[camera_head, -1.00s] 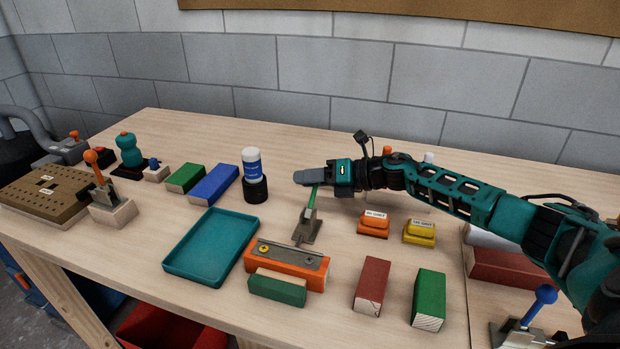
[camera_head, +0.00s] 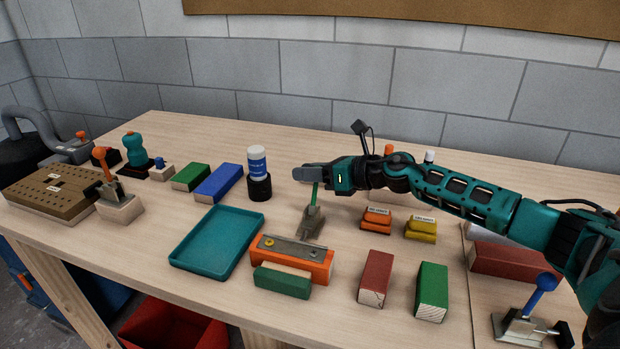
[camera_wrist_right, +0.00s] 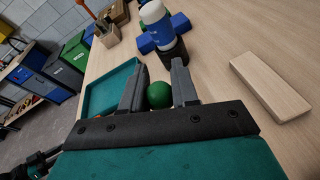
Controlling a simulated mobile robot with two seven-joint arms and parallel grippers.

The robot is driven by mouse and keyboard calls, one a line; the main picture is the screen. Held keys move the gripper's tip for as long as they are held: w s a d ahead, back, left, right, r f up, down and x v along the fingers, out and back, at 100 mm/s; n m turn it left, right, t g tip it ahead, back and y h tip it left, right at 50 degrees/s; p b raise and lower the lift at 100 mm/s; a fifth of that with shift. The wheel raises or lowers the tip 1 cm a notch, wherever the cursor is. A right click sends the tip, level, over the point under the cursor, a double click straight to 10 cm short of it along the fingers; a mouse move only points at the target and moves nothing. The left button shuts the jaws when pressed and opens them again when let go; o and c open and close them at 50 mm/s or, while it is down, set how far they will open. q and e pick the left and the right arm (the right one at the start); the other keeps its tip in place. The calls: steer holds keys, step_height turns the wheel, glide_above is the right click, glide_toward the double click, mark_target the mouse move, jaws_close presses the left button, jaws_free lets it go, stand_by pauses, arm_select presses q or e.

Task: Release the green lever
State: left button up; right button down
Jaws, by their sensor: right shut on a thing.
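The green lever (camera_head: 314,194) stands on a grey metal clamp (camera_head: 311,224) in the middle of the table, behind the orange block with a metal plate (camera_head: 291,256). My right gripper (camera_head: 308,174) reaches in from the right and is shut on the top of this lever. In the right wrist view, the lever's round green knob (camera_wrist_right: 159,95) sits between the two grey fingers (camera_wrist_right: 157,82). The fingers hide the knob in the head view. The lever's shaft looks close to upright. My left gripper is not in view.
A teal tray (camera_head: 214,243) lies left of the clamp, and a white-and-blue bottle (camera_head: 257,172) stands behind it. Orange (camera_head: 376,221) and yellow (camera_head: 420,230) pieces lie right of the clamp. Red (camera_head: 375,277) and green (camera_head: 431,291) battens stand near the front.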

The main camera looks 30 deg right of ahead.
steer(key=shift+s+a+r+n+t+h+p, duration=0.2)
steer(key=shift+s+a+n+t, duration=0.1)
steer(key=shift+s+a+n, duration=0.4)
steer(key=shift+s+a+r+n+t+h+p, duration=0.1)
steer(key=shift+s+a+r+n+t, duration=0.15)
steer(key=shift+s+a+n, duration=0.4)
steer(key=shift+w+a+f, duration=0.1)
steer(key=shift+a, duration=0.05)
steer(key=c, duration=0.9)
jaws_free()
steer(key=shift+o, duration=0.2)
